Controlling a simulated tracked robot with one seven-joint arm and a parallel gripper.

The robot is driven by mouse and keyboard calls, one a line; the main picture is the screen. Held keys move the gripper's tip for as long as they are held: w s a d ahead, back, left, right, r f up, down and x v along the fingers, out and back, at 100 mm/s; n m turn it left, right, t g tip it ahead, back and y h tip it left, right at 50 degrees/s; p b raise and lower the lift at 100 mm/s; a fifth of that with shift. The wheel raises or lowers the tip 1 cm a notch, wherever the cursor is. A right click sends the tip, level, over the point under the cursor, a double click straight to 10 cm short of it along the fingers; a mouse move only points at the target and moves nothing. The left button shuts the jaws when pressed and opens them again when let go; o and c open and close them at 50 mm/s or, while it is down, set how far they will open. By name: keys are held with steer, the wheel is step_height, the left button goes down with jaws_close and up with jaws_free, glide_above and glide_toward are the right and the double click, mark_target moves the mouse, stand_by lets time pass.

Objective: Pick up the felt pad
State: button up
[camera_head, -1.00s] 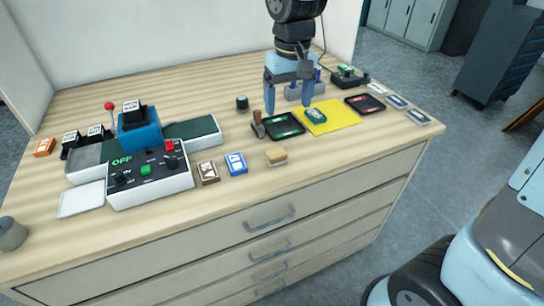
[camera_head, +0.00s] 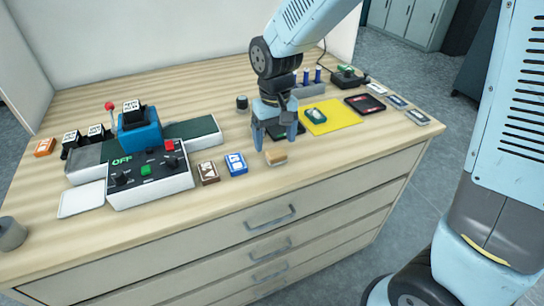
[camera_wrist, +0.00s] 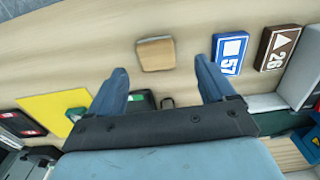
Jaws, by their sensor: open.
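A small tan block with a pale lower layer, which looks like the felt pad (camera_head: 276,156), lies on the wooden tabletop near its front edge. In the wrist view the felt pad (camera_wrist: 155,53) is just beyond the fingertips and between their lines. My gripper (camera_head: 275,141) is open and empty, pointing down just behind the pad in the head view. Its two fingers also show in the wrist view (camera_wrist: 161,68), spread apart. I cannot tell the exact height of the fingertips above the table.
A blue card block (camera_head: 236,164) and a brown one (camera_head: 208,172) lie left of the pad. A control box (camera_head: 150,178) stands further left. A yellow sheet (camera_head: 338,117) with a green block (camera_head: 315,116) lies behind right. My gripper partly hides a black tray. The front tabletop strip is clear.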

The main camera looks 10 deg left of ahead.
mark_target(276, 152)
steer(key=f, duration=0.5)
steer(key=shift+d, duration=0.25)
steer(key=shift+w, duration=0.1)
steer(key=shift+r, duration=0.1)
steer(key=c, duration=1.1)
steer(key=shift+r, duration=0.1)
steer(key=shift+c, duration=0.2)
steer(key=shift+r, duration=0.25)
step_height(276, 152, up, 3)
steer(key=shift+f, duration=0.2)
steer(key=s+d+r, duration=0.7)
steer(key=s+r, duration=0.2)
steer(key=s, duration=0.2)
steer(key=shift+s+d+r, duration=0.3)
steer(key=shift+s+r, duration=0.05)
steer(key=shift+s, duration=0.05)
